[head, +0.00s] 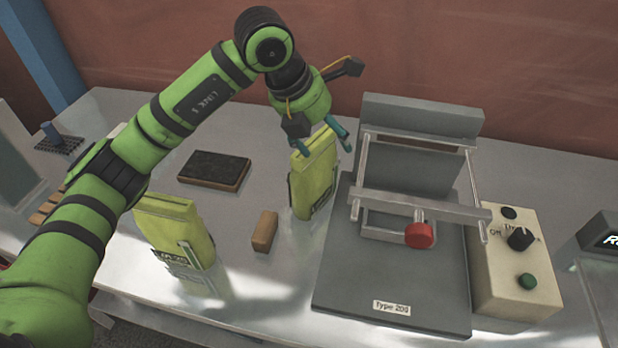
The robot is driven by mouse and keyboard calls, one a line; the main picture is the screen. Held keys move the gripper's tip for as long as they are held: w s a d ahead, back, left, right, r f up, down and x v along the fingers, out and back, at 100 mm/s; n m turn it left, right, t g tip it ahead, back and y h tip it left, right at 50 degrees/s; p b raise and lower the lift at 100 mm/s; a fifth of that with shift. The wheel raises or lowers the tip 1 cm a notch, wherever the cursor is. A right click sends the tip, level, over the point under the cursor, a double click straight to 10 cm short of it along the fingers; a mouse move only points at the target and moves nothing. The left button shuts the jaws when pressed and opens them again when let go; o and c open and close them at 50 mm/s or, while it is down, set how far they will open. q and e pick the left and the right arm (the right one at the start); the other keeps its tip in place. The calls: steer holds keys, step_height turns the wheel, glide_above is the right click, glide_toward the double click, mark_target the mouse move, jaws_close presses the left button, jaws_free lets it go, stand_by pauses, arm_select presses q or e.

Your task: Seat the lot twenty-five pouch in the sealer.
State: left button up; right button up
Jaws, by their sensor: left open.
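One yellow-green pouch (317,180) stands upright just left of the sealer. A second yellow-green pouch (172,228) stands nearer the front, to the left. Its dark print is too small to read surely, and the other pouch's label is turned away, so I cannot tell which is lot twenty-five. The grey sealer (335,270), marked "Type 200", has a metal frame, a crossbar and a red knob (419,235). No pouch shows in it. My left gripper (322,142) is open, its teal fingertips at the top of the pouch beside the sealer; contact is unclear. My right gripper is out of view.
A brown block (265,231) lies between the pouches. A dark flat pad (214,170) lies behind them. A beige control box (516,262) with a dial and green button stands right of the sealer. A dark display (600,238) is at the right edge.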

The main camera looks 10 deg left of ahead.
mark_target(309, 141)
arm_select(q)
steer(key=a, duration=0.1)
steer(key=w+a+y, duration=0.1)
steer(key=w+a+n+y, duration=0.1)
steer(key=a, duration=0.1)
steer(key=shift+f, duration=0.2)
steer(key=shift+w+f, duration=0.15)
steer(key=shift+f+p, duration=0.6)
steer(key=shift+p, duration=0.2)
steer(key=x, duration=0.1)
steer(key=p+x, duration=0.1)
steer(key=x, duration=0.1)
steer(key=p+x, duration=0.1)
steer(key=x, duration=0.1)
steer(key=shift+w+r, duration=0.1)
steer(key=shift+w, duration=0.2)
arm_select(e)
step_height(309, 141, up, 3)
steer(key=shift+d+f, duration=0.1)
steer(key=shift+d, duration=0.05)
arm_select(q)
steer(key=shift+f+b, duration=0.2)
steer(key=shift+b, duration=0.15)
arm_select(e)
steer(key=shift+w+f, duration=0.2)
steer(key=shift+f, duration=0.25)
arm_select(q)
steer(key=shift+s, duration=0.15)
jaws_close()
